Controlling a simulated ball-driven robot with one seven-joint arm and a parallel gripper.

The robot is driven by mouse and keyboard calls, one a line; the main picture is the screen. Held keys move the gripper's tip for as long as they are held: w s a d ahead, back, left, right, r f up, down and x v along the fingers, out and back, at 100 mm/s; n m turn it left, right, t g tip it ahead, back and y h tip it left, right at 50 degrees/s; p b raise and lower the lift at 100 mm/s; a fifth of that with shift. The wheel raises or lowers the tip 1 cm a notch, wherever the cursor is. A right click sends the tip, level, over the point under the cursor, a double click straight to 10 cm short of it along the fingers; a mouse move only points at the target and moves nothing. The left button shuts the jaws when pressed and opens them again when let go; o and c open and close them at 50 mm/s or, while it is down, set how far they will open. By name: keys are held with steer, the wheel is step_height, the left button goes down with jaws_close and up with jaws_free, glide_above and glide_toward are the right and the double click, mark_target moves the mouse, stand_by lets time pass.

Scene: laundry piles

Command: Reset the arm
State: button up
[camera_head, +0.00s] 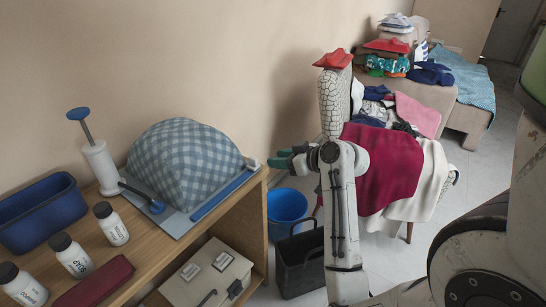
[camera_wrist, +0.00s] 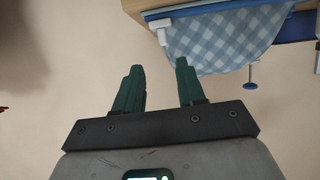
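My gripper (camera_wrist: 157,75) has two green fingers, seen in the wrist view. They stand apart with nothing between them, so it is open and empty. In the head view my gripper (camera_head: 280,158) points left, in front of the wall, just right of the shelf with the checked cloth dome. My arm rises in the middle of the head view and hides part of the laundry behind it. The wrist view looks at the beige wall, and the shelf edge and checked cloth show upside down at the top right.
A wooden shelf (camera_head: 253,189) at left holds a checked dome (camera_head: 183,160), a blue bin (camera_head: 40,212) and several white bottles. A blue bucket (camera_head: 287,205) and a dark bin (camera_head: 300,262) stand on the floor beside it. A chair piled with laundry (camera_head: 400,165) is behind my arm.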

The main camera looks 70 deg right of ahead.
stand_by(0.3)
steer(key=w+a+f+g+y+p, duration=0.1)
steer(key=a+f+g, duration=0.15)
steer(key=a, duration=0.35)
steer(key=w+a+f+n+g+y+p, duration=0.1)
steer(key=a+f+y, duration=0.1)
steer(key=a+f, duration=0.35)
steer(key=w+a+f+g+y+p, duration=0.1)
steer(key=a+f+g, duration=0.1)
steer(key=a, duration=0.5)
steer(key=s+a+f+n+g+p, duration=0.1)
steer(key=s+a+f+g+p, duration=0.2)
steer(key=s+a, duration=1)
steer(key=a+f+g, duration=0.1)
steer(key=a+g, duration=0.2)
steer(key=a, duration=0.1)
steer(key=shift+s+n, duration=0.25)
steer(key=shift+n, duration=0.15)
steer(key=shift+f+g, duration=0.1)
steer(key=shift+g, duration=0.15)
stand_by(1.1)
